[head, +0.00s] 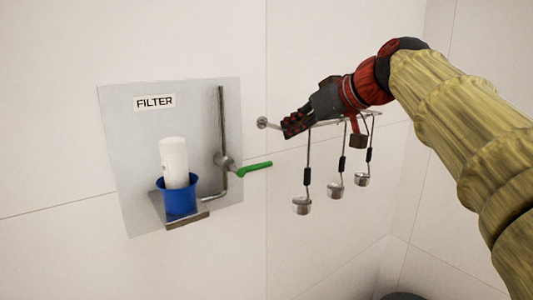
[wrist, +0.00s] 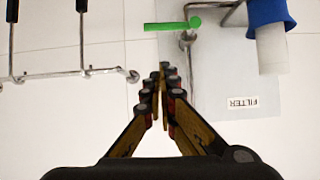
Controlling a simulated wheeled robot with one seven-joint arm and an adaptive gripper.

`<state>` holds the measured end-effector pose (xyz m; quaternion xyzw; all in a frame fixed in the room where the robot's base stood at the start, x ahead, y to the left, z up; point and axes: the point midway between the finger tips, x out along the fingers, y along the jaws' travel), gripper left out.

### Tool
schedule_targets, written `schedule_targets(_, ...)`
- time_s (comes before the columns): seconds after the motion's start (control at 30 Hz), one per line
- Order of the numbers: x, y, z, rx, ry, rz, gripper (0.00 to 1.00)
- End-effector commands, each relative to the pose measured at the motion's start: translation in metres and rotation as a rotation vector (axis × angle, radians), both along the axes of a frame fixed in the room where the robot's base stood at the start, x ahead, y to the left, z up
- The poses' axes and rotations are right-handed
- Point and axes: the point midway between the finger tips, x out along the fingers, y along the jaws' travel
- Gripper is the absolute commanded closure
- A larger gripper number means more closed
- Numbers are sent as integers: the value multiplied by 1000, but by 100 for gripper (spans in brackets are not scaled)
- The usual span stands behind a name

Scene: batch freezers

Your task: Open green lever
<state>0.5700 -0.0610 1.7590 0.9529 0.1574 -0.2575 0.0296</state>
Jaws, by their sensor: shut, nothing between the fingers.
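The green lever (head: 255,166) sticks out to the right from the valve on the vertical steel pipe (head: 222,120) of the filter panel. It lies nearly level, its tip slightly raised. In the wrist view the green lever (wrist: 170,26) shows upside down, beyond my fingertips. My gripper (head: 290,127) is shut and empty. In the head view it appears above and to the right of the lever. In the wrist view my gripper (wrist: 163,70) points toward the lever, with a visible gap between them.
The filter panel (head: 120,130) carries a blue cup (head: 180,202) with a white cylinder (head: 174,162) on a small metal shelf (head: 190,220). A wall rail (head: 265,123) with several hanging ladles (head: 302,206) is near my gripper. The wall below the lever is clear.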

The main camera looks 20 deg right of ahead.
Motion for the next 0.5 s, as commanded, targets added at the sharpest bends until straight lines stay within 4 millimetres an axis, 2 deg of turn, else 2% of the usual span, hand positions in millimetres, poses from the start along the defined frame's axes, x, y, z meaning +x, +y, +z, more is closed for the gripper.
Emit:
schedule_targets(0.33,3,1,-2,1,1,0,100)
schedule_targets(0.5,19,8,-12,1,4,2,100)
